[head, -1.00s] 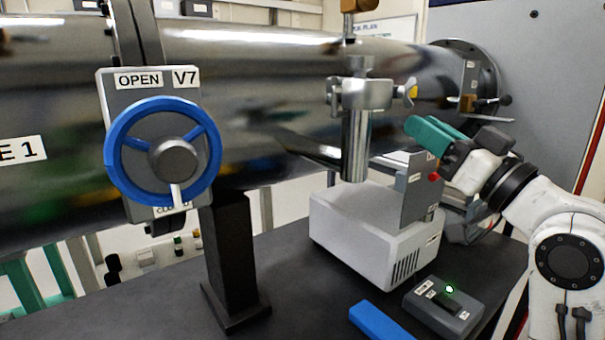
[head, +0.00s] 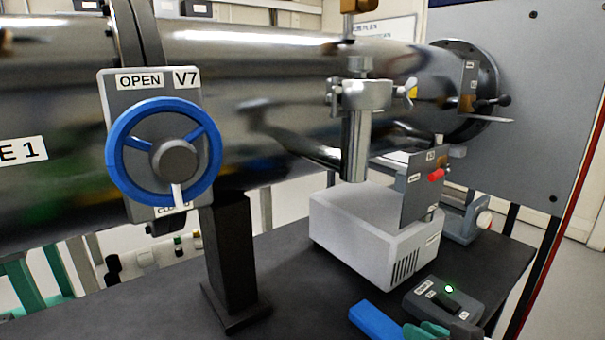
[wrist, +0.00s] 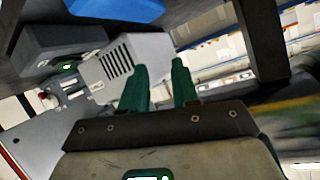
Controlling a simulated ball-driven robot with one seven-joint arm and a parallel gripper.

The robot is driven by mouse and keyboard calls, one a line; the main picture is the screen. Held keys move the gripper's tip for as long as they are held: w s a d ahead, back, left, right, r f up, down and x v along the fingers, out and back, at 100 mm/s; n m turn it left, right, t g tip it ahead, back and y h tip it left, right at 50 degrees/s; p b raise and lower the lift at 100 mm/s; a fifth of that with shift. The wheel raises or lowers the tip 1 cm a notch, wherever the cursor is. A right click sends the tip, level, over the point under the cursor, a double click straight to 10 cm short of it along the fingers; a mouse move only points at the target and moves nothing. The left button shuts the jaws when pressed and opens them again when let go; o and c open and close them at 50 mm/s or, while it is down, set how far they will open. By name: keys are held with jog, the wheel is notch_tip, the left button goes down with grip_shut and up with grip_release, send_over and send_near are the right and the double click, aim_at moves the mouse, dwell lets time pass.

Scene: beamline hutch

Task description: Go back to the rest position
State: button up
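My gripper (head: 427,331) shows only in part at the bottom edge of the head view, low in front of the small grey switch box. In the wrist view its two green fingers (wrist: 160,85) stand apart with nothing held between them. Most of my arm is outside the head view.
A pipe with a blue valve wheel (head: 163,152) spans the back. On the dark bench (head: 290,260) stand a white vented box (head: 375,235), a switch box (head: 443,307) with a green light and a blue block (head: 380,321). A black post (head: 235,255) supports the pipe.

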jog(key=s+d+f+m+g+h, duration=0.1)
jog(key=s+d+f+g+h, duration=0.15)
jog(key=s+f, duration=0.6)
jog(key=s+d+f+g+h, duration=0.1)
jog(key=s+f+g, duration=0.3)
jog(key=s+f, duration=0.45)
jog(key=s+d+f+g+h, duration=0.15)
jog(key=s+f, duration=0.25)
jog(key=s, duration=0.4)
jog(key=s+d+f+g, duration=0.2)
jog(key=s+f+g, duration=0.1)
jog(key=s, duration=0.5)
notch_tip(320, 180, up, 13)
jog(key=p, duration=1.2)
jog(key=shift+w+a+f+m, duration=0.2)
jog(key=shift+w+a+m, duration=0.05)
jog(key=shift+w+m, duration=0.15)
jog(key=shift+o, duration=0.3)
